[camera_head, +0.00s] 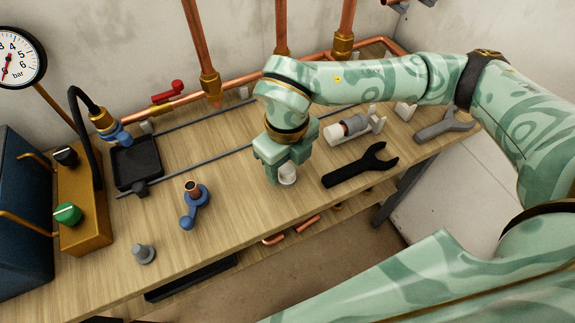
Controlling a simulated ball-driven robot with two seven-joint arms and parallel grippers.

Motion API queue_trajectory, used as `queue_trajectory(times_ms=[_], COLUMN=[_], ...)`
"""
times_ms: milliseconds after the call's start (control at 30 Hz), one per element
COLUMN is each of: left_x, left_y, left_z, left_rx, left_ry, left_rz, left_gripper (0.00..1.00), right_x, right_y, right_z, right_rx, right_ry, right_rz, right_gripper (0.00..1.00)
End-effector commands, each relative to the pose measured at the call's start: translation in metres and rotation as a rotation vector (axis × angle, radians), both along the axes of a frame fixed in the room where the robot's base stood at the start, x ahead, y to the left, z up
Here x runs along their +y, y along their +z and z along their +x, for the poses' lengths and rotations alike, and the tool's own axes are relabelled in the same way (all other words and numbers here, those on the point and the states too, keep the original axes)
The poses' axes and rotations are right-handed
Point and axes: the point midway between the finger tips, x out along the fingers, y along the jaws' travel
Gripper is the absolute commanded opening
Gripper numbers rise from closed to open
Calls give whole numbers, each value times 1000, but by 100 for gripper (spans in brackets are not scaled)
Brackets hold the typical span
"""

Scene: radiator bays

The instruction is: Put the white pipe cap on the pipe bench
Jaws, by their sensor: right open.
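The white pipe cap (288,175) stands on the wooden pipe bench (232,215), near its front edge. My right gripper (286,168) is directly above and around the cap, pointing down, with its fingers open. The fingers hide the cap's upper part, and I cannot tell whether they touch it. My left gripper does not show.
A black wrench (358,167) lies just right of the cap, with a grey wrench (445,126) farther right. A blue valve (193,205) and a grey fitting (144,253) stand to the left. Copper pipes (201,45) rise along the back wall.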

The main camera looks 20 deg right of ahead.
Motion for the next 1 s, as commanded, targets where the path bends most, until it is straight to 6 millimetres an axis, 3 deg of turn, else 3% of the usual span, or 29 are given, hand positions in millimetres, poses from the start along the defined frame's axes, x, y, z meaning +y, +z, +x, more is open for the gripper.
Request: queue_trajectory(times_ms=[33, 200, 400, 567, 1000], left_x=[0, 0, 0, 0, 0], left_y=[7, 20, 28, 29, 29], left_z=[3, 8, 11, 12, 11], left_rx=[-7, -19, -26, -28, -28], left_ry=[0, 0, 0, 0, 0], left_rz=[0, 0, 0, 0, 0], left_gripper=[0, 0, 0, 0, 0], right_x=[0, 0, 0, 0, 0], right_y=[17, 59, 92, 102, 101], right_z=[1, 1, 1, 0, 0], right_rx=[-8, -9, -5, -3, -1], right_ry=[0, 1, 0, 0, 0], right_rz=[1, 1, 1, 1, 0], right_gripper=[55, 55, 55, 55, 55])
